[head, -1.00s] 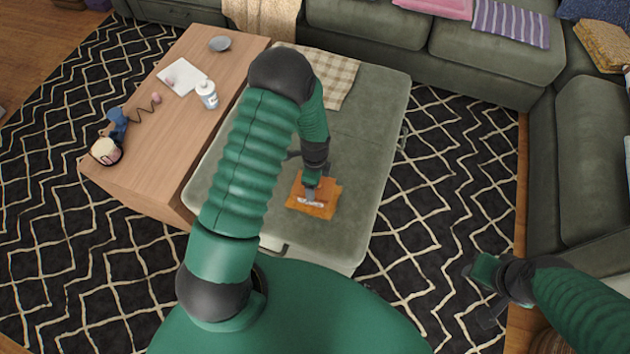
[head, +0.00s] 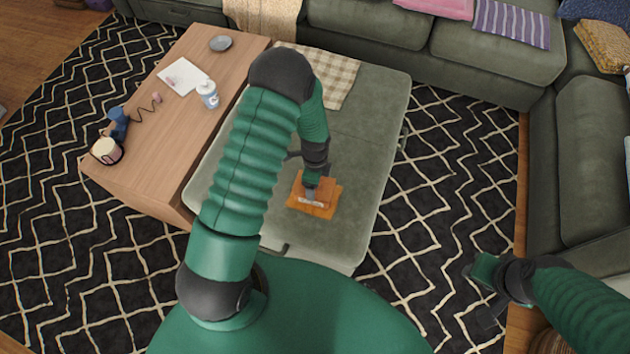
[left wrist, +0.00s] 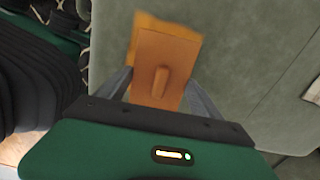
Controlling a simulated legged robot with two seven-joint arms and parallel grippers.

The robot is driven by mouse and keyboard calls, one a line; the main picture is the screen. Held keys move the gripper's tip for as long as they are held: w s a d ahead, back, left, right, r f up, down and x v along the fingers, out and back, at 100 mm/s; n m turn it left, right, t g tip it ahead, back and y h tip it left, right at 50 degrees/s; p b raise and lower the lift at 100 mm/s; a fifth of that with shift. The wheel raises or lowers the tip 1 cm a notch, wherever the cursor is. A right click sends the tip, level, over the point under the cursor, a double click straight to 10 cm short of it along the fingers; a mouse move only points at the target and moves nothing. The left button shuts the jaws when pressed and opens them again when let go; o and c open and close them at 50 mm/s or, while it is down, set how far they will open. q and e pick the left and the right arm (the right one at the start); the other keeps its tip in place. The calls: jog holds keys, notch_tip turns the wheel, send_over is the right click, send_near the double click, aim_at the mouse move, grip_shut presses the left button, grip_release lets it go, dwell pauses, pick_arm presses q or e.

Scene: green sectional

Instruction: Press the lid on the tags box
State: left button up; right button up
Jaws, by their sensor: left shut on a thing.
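The tags box (head: 328,208) is orange-brown wood and sits on the grey-green ottoman. A pale label shows on its near side. The lid (left wrist: 150,60) is a flat brown board with a raised bar handle (left wrist: 160,84). It lies over the box, whose lighter edge shows past the lid in the left wrist view. Whether it is fully seated cannot be told. My right gripper (head: 478,293) is open and empty above the rug at the right.
The ottoman (head: 370,130) is clear around the box, with a checked cloth (head: 335,77) at its far end. A wooden table (head: 165,135) stands against its left side, holding a white bottle (head: 208,95), paper, a dish and a mug. Green sofas border the back and right.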

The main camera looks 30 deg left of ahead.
pick_arm(q)
jog(key=shift+f, duration=0.3)
dwell(0.5)
jog(key=o, duration=1.4)
notch_tip(320, 180, up, 7)
jog(key=p, duration=0.6)
